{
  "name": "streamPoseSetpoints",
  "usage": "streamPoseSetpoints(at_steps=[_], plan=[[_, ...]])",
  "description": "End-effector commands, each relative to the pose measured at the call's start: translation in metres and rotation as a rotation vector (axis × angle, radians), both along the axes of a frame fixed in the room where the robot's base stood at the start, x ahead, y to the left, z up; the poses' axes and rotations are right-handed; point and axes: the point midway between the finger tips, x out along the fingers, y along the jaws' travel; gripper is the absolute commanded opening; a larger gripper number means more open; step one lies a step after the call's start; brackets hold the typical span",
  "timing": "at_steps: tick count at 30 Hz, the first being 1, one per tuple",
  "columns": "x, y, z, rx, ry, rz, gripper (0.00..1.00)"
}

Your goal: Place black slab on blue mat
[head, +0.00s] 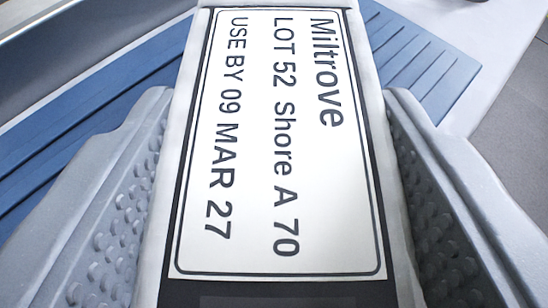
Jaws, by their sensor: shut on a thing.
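The black slab (282,150) fills the middle of the view. A large white label covers most of its face and reads "Miltrove, LOT 52 Shore A 70, USE BY 09 MAR 27", turned sideways. Black shows around the label, with pale edges outside. My gripper (275,105) is shut on the slab, with one grey dimpled finger on each side. The grooved blue mat (90,112) lies beyond the slab and shows on both sides of it. The slab hides its middle. I cannot tell whether the slab touches the mat.
A pale white surface (500,45) borders the mat at the upper right. Grey floor (515,130) lies beyond its edge at the far right. A grey raised edge (60,42) runs along the upper left. The visible parts of the mat are bare.

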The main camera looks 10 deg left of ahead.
Motion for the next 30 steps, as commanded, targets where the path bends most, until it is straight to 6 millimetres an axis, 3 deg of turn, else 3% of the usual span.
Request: streamPoseSetpoints(at_steps=[6, 7, 9, 20, 30], plan=[[0.0, 0.0, 0.0, 0.0, 0.0, -0.001, 0.17], [0.0, 0.0, 0.0, 0.0, 0.0, -0.001, 0.58], [0.0, 0.0, 0.0, 0.0, 0.0, -0.001, 0.74], [-0.002, -0.001, 0.003, 0.001, 0.0, 0.0, 0.74], [-0.043, -0.008, 0.021, 0.0, 0.001, -0.001, 0.74]])
